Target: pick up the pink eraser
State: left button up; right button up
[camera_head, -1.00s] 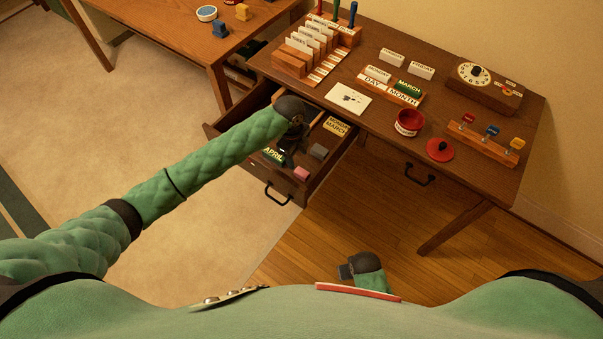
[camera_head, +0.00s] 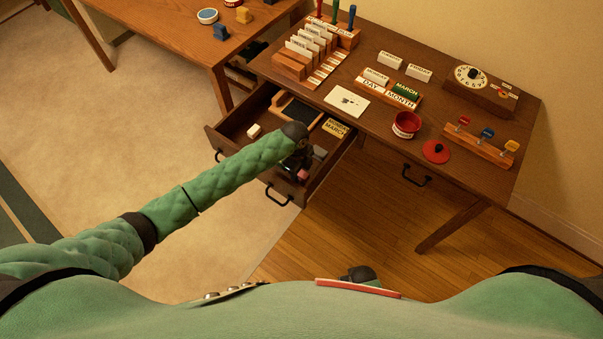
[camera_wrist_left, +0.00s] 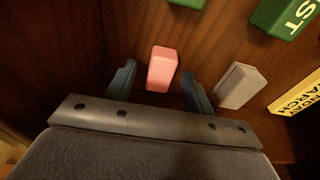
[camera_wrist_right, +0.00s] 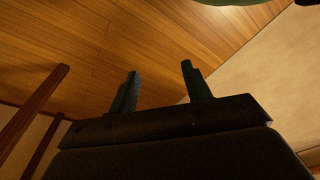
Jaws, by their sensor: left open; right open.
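The pink eraser (camera_wrist_left: 162,68) lies in the open drawer (camera_head: 212,133). In the head view only a small pink part of the eraser (camera_head: 303,175) shows beside my left gripper (camera_head: 297,168). In the left wrist view my left gripper (camera_wrist_left: 158,82) is open, with one finger on each side of the eraser's near end and its far end extending beyond the fingertips. I cannot tell whether a finger touches it. My right gripper (camera_wrist_right: 160,70) is open and empty above the floor, away from the desk; in the head view only its dark wrist part shows low in the middle.
A grey block (camera_wrist_left: 240,85) lies just right of the left gripper. A yellow card block (camera_head: 337,128), green blocks (camera_wrist_left: 285,14) and a white block (camera_head: 254,131) share the drawer. The drawer walls are close.

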aim_at(301, 173)
pick_arm(q)
jog(key=shift+c, duration=0.2)
pick_arm(e)
jog(key=shift+f, duration=0.1)
pick_arm(q)
jog(key=c, duration=1)
jog(key=shift+c, duration=0.2)
jog(key=shift+r, duration=0.2)
jog(key=shift+r+b, duration=0.3)
jog(key=shift+r, duration=0.1)
notch_tip(301, 173, up, 9)
jog(key=b, duration=0.2)
jog(key=shift+f, duration=0.15)
pick_arm(e)
notch_tip(301, 173, up, 8)
jog(key=w+a, duration=0.1)
jog(key=w, duration=0.1)
jog(key=shift+a+r, duration=0.25)
jog(key=shift+a, duration=0.1)
